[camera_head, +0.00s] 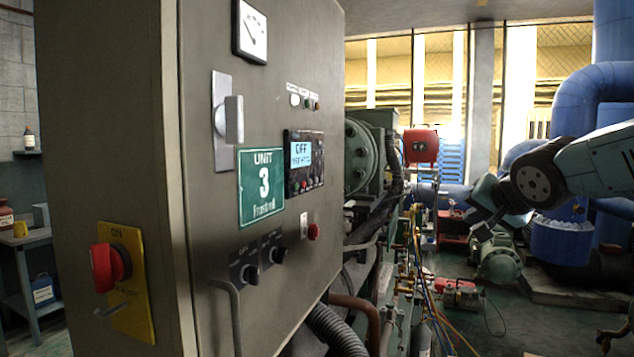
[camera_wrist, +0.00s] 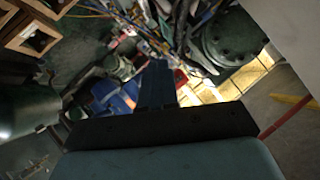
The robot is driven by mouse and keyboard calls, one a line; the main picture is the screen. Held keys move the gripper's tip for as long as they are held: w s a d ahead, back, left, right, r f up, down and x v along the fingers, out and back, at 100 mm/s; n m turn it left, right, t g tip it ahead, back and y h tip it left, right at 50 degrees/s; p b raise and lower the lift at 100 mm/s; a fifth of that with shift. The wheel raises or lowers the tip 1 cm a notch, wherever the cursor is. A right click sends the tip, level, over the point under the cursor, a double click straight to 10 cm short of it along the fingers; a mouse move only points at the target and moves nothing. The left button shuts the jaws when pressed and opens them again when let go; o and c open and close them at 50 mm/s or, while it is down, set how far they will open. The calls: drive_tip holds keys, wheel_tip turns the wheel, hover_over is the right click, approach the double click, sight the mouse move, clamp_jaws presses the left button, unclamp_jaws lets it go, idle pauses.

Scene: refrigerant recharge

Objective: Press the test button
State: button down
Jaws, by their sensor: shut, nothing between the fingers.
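The grey control cabinet (camera_head: 230,290) marked "UNIT 3" fills the left and middle of the head view. A red button (camera_head: 313,232) sits low near its right edge, beside a small white label. A display panel (camera_head: 304,163) above it reads "OFF" and has several small buttons along its lower edge. I cannot read which button is marked test. My gripper (camera_wrist: 157,82) is shut and empty in the wrist view, its dark fingers together.
The cabinet front also carries a silver handle (camera_head: 229,119), two black knobs (camera_head: 262,263), a door handle (camera_head: 228,312) and small indicator lamps (camera_head: 305,102). A red rotary switch (camera_head: 110,267) is on its left side. Pipes, hoses and machinery stand behind; open air separates cabinet and arm.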

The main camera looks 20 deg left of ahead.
sight(316, 180)
drive_tip(key=w+a+r+y, duration=0.2)
drive_tip(key=a+y, duration=0.1)
drive_tip(key=a, duration=0.7)
drive_tip(key=w+a+r+y, duration=0.2)
drive_tip(key=a+r+y, duration=0.1)
drive_tip(key=a, duration=0.8)
drive_tip(key=shift+a, duration=0.15)
drive_tip(key=a, duration=0.8)
drive_tip(key=shift+w+a, duration=0.3)
drive_tip(key=shift+w, duration=0.05)
idle(1.0)
drive_tip(key=shift+a, duration=0.4)
